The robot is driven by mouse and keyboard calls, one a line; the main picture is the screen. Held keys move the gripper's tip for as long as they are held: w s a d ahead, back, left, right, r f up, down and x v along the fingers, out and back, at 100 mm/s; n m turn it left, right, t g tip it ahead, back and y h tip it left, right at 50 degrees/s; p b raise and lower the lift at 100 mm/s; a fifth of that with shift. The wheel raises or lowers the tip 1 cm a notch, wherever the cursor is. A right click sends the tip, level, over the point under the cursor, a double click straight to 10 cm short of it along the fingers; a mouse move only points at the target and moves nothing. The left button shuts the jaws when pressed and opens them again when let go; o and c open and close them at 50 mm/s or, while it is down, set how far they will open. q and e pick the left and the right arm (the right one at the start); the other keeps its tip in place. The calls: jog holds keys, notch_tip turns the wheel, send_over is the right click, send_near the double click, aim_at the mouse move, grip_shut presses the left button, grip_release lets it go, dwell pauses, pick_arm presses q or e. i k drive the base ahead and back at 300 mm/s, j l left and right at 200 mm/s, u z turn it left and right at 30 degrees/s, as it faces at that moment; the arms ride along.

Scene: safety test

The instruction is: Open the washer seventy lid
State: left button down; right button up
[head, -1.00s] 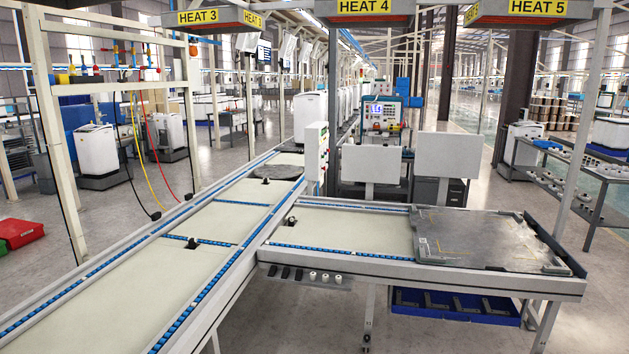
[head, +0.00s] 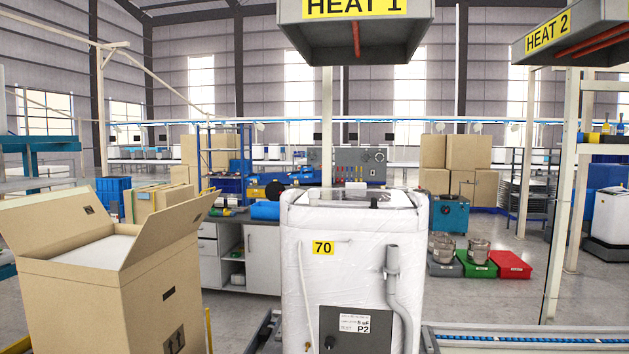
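A white top-loading washer (head: 300,270) with a yellow label "70" (head: 323,248) stands upright close in front, right of centre. Its back side with a grey drain hose (head: 393,290) and a dark panel marked "P2" (head: 355,326) faces me. The washer's top (head: 352,199) shows at a shallow angle, with a clear or glassy lid part at its middle; I cannot tell whether the lid is open or shut. Neither of my grippers is in view.
A large open cardboard box (head: 80,295) stands at the left, its flaps spread near the washer. A conveyor (head: 530,340) runs at the lower right. Behind are a workbench (head: 255,255), green (head: 470,263) and red (head: 510,264) bins, and stacked cartons (head: 470,165). A "HEAT 1" hood (head: 355,30) hangs overhead.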

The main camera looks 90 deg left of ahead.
aim_at(355, 195)
jog(key=u, duration=2.15)
